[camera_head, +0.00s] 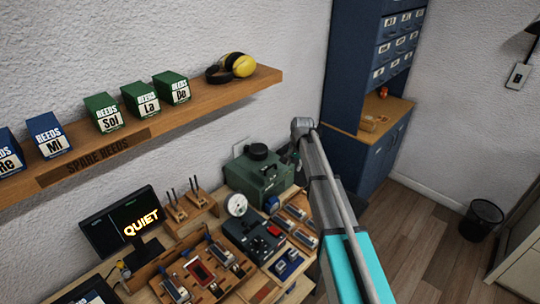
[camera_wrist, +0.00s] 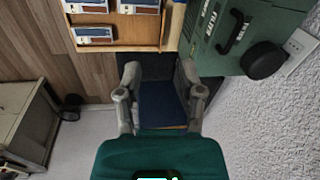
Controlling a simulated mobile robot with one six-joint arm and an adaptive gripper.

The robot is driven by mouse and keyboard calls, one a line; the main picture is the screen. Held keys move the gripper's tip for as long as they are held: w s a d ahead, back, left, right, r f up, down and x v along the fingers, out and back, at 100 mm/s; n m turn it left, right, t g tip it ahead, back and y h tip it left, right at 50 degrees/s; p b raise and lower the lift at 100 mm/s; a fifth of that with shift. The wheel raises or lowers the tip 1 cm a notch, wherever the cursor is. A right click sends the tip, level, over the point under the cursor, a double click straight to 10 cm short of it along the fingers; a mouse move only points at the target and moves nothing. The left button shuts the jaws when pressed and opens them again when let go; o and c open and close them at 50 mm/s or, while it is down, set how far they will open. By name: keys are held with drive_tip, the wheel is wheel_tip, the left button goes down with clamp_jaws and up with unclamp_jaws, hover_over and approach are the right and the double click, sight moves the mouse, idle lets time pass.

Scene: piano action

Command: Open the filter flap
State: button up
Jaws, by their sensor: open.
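In the wrist view a green machine (camera_wrist: 265,22) fills the upper right corner. I cannot make out the flap's edges; that face looks closed. My gripper (camera_wrist: 159,82) is open and empty, with the machine above and right of its fingers, apart from them. In the head view the green machine (camera_head: 262,178) stands on the bench beside my arm, a black round part on top. My fingers are not clear there.
A blue drawer cabinet (camera_head: 370,100) stands behind my arm. The bench holds a dark blue device (camera_head: 250,238), a "QUIET" monitor (camera_head: 125,222) and wooden trays of reeds. A shelf (camera_head: 150,135) with reed boxes and yellow earmuffs (camera_head: 238,65) hangs above. Floor is clear at right, near a bin (camera_head: 481,219).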

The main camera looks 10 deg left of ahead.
drive_tip(key=w+a+r+m+p, duration=0.1)
drive_tip(key=w+a+r+p, duration=0.1)
drive_tip(key=w+a+r, duration=0.2)
drive_tip(key=w+a, duration=0.3)
drive_tip(key=w, duration=0.1)
drive_tip(key=shift+w+a+m+p, duration=0.2)
drive_tip(key=shift+a+m+p, duration=0.2)
drive_tip(key=b, duration=1.4)
approach(271, 164)
drive_tip(key=s+f, duration=0.4)
drive_tip(key=f, duration=0.1)
drive_tip(key=shift+s+a, duration=0.25)
clamp_jaws()
